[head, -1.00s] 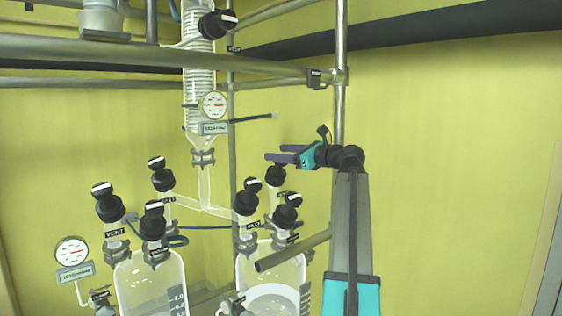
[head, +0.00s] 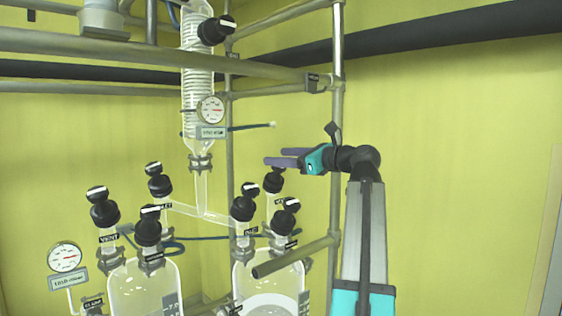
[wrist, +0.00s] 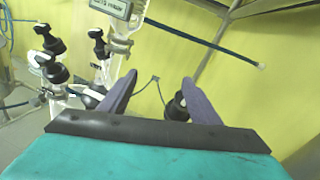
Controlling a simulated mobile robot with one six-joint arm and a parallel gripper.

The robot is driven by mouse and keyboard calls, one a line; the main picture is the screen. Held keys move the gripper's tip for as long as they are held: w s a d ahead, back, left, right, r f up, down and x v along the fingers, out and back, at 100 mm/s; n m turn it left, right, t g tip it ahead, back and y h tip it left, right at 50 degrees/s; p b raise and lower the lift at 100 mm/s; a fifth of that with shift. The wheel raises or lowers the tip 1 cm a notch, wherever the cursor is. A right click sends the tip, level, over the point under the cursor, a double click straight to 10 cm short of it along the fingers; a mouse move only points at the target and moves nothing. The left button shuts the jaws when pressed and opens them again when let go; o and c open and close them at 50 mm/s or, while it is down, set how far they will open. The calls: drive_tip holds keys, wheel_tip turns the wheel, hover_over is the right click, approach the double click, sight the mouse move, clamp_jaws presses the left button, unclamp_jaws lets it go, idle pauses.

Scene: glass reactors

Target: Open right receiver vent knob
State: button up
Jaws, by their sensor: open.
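The right receiver (head: 255,272) is a clear glass vessel at the lower middle of the head view. Three black knobs with white bars stand on its top: a front left knob (head: 243,204), a front right knob (head: 286,213) and a rear knob (head: 274,181). I cannot read which label says vent. My gripper (head: 275,156) is open and empty, its purple fingers pointing left just above the rear knob in the picture. In the wrist view, a black knob (wrist: 177,107) shows beside the right finger, partly hidden by it, between the open fingers (wrist: 158,77).
A left vessel (head: 140,285) with several similar knobs stands beside the right one. A vertical post (head: 337,100) rises behind my gripper. The yellow wall (head: 460,180) at right is clear.

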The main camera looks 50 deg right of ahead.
drive_tip(key=s+a, duration=0.2)
drive_tip(key=s, duration=0.1)
drive_tip(key=s+a+b, duration=0.1)
drive_tip(key=shift+s+a+r, duration=0.15)
drive_tip(key=shift+a+r, duration=0.15)
drive_tip(key=shift+a, duration=0.05)
